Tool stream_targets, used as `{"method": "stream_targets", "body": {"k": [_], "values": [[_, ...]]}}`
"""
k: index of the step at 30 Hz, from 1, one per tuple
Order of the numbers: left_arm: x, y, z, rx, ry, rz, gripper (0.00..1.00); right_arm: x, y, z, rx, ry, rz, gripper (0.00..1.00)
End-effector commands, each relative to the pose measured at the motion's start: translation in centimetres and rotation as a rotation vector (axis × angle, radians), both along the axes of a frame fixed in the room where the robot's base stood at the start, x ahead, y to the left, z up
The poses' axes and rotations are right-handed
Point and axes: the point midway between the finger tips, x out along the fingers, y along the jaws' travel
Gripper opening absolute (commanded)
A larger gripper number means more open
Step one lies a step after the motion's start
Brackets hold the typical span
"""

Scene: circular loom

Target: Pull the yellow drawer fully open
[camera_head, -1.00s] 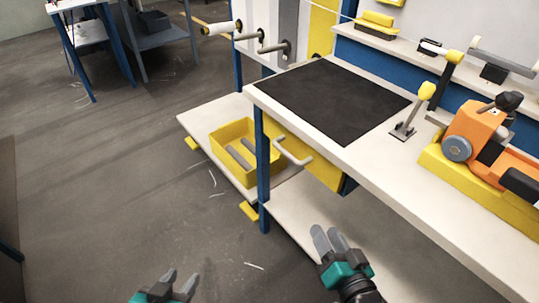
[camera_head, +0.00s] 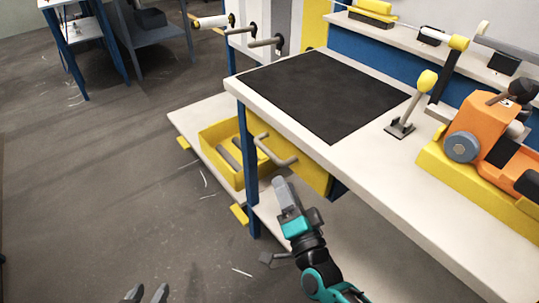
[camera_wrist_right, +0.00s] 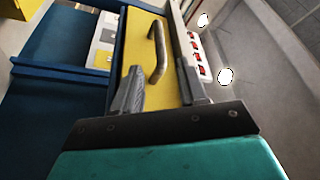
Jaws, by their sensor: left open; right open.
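The yellow drawer (camera_head: 309,172) sits under the worktop, its front showing below the table edge and no gap visible around it. Its grey bar handle (camera_head: 272,153) stands out from the front. In the right wrist view the drawer front (camera_wrist_right: 135,60) and its handle (camera_wrist_right: 157,52) lie ahead of the fingers. My right gripper (camera_head: 284,190) is open and empty, just below and in front of the handle, apart from it. In the wrist view its fingers (camera_wrist_right: 160,85) are spread on both sides of the handle's line. My left gripper (camera_head: 147,293) is open and empty at the bottom edge, far from the drawer.
A blue table leg (camera_head: 250,180) stands left of the drawer. A yellow bin (camera_head: 212,140) with grey rods sits on the lower shelf (camera_head: 185,115). A black mat (camera_head: 325,90), a yellow-knobbed lever (camera_head: 405,110) and an orange machine (camera_head: 475,130) are on the worktop. Floor at left is clear.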

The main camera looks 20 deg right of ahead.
Motion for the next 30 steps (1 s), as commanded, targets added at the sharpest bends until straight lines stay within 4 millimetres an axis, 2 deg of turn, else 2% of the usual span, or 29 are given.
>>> {"method": "stream_targets", "body": {"k": [6,13,18,27,30], "values": [[-0.1,0.1,-0.7,0.002,0.004,-0.001,0.43,4.8,0.1,1.0,0.001,-0.005,-0.002,0.42],[-0.4,0.1,-1.4,0.003,0.011,0.0,0.43,8.4,0.2,1.7,-0.001,-0.001,-0.001,0.42],[-0.4,0.1,-1.6,0.002,0.012,0.0,0.43,9.6,0.2,2.0,-0.002,0.0,0.0,0.42],[-0.4,0.0,-1.5,-0.002,0.012,0.003,0.43,9.7,0.3,2.1,-0.001,0.001,0.0,0.42],[-0.4,-0.1,-1.5,-0.005,0.012,0.006,0.43,9.7,0.2,2.1,-0.001,0.001,0.0,0.34]]}}
